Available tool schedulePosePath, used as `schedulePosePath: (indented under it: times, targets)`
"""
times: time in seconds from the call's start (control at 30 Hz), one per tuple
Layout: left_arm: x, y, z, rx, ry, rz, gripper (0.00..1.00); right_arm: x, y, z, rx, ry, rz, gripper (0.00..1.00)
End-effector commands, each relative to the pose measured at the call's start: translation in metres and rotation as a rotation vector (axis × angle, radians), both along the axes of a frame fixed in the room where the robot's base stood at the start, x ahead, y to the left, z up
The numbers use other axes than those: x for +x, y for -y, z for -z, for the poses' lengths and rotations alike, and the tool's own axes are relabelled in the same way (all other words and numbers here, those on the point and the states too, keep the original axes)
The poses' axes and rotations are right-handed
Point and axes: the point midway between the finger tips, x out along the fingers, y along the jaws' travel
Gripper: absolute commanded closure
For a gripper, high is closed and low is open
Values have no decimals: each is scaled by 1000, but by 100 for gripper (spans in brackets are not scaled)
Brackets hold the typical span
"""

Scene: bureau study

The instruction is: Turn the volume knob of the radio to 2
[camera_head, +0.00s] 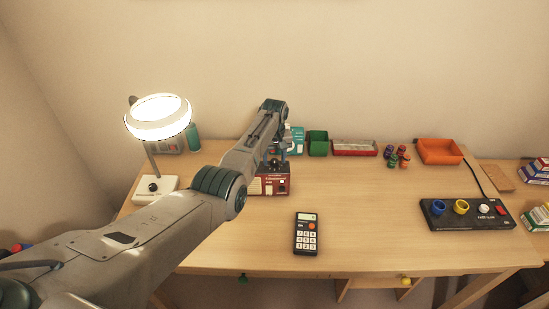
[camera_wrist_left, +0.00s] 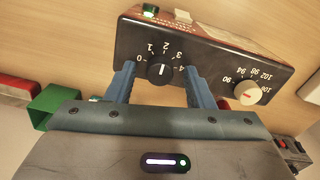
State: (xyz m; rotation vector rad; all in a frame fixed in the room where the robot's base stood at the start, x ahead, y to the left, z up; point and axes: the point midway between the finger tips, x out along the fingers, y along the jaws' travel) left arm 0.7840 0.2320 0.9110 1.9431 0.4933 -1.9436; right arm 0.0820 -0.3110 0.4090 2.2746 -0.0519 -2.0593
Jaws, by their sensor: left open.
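The radio (camera_wrist_left: 205,45) has a dark front panel in the left wrist view. Its black volume knob (camera_wrist_left: 160,68) has a white pointer line and a scale from 0 to 4 around it. I cannot tell surely which number the line points to. My left gripper (camera_wrist_left: 161,88) is open, with one finger on each side of the volume knob; contact cannot be told. In the head view the red radio (camera_head: 268,187) stands on the desk, partly hidden by my left arm, with my left gripper (camera_head: 277,160) at its far side. My right gripper is not in view.
A cream tuning knob (camera_wrist_left: 247,93) sits beside the volume knob. The desk's middle right is clear.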

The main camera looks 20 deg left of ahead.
Motion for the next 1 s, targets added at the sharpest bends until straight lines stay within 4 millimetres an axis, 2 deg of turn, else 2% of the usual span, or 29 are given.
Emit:
schedulePosePath:
  times: [0.17,0.5,0.6,0.77,1.0]
  targets:
    - [1,0,-18,0,4,0,52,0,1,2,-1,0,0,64]
    - [1,0,-83,0,6,0,52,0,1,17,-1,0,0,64]
    - [1,0,-96,0,4,0,52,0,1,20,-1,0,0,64]
    - [0,0,-106,0,1,0,52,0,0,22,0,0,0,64]
    - [0,0,-107,0,1,0,52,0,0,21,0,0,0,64]
